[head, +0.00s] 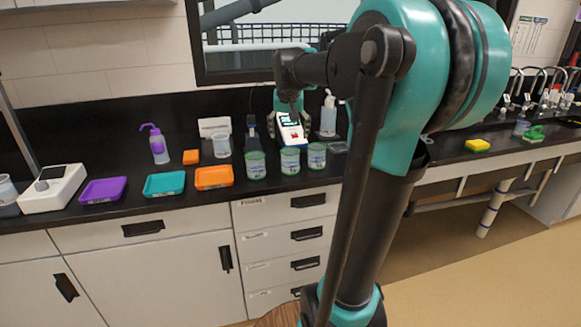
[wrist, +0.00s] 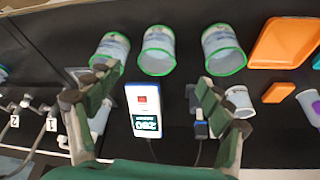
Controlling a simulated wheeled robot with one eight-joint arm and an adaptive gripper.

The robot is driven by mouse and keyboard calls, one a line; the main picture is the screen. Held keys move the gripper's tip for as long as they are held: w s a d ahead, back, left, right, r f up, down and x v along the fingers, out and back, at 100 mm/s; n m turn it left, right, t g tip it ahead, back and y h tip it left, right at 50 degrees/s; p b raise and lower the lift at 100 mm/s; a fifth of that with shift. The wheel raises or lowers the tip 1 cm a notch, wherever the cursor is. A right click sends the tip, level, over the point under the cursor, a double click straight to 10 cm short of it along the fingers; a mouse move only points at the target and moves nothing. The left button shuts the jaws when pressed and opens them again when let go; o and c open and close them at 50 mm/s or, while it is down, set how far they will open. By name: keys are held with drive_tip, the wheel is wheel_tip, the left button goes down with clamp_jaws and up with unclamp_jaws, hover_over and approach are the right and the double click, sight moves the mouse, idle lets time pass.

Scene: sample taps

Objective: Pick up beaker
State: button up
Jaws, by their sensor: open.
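Three clear beakers with green rims stand in a row near the counter's front edge: a left one (head: 255,165), a middle one (head: 290,160) and a right one (head: 316,156). In the wrist view they appear in reverse order along the top: (wrist: 222,50) the left one, (wrist: 157,52) the middle one, (wrist: 112,48) the right one. Another clear beaker (head: 222,147) stands farther back to their left. My gripper (wrist: 155,85) is open and empty. It is above the counter behind the row, with a white screened device (wrist: 145,110) showing between its fingers.
Orange (head: 214,178), teal (head: 164,184) and purple (head: 103,190) trays lie to the left. A purple-topped wash bottle (head: 158,146) and a small orange box (head: 190,157) stand behind them. A pump bottle (head: 328,114) is at the back right. Sink taps (head: 540,90) are far right.

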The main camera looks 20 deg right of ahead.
sight(290, 150)
drive_tip(key=x, duration=0.3)
drive_tip(key=w+x, duration=0.1)
drive_tip(key=x, duration=0.7)
drive_tip(key=shift+w+d+r, duration=0.25)
drive_tip(key=shift+d+r, duration=0.05)
drive_tip(key=shift+d, duration=0.05)
drive_tip(key=shift+x, duration=2.65)
drive_tip(key=shift+w+d, duration=0.1)
drive_tip(key=shift+w, duration=0.1)
drive_tip(key=shift+r, duration=0.1)
drive_tip(key=c, duration=1.3)
drive_tip(key=shift+r, duration=0.2)
drive_tip(key=shift+c, duration=0.2)
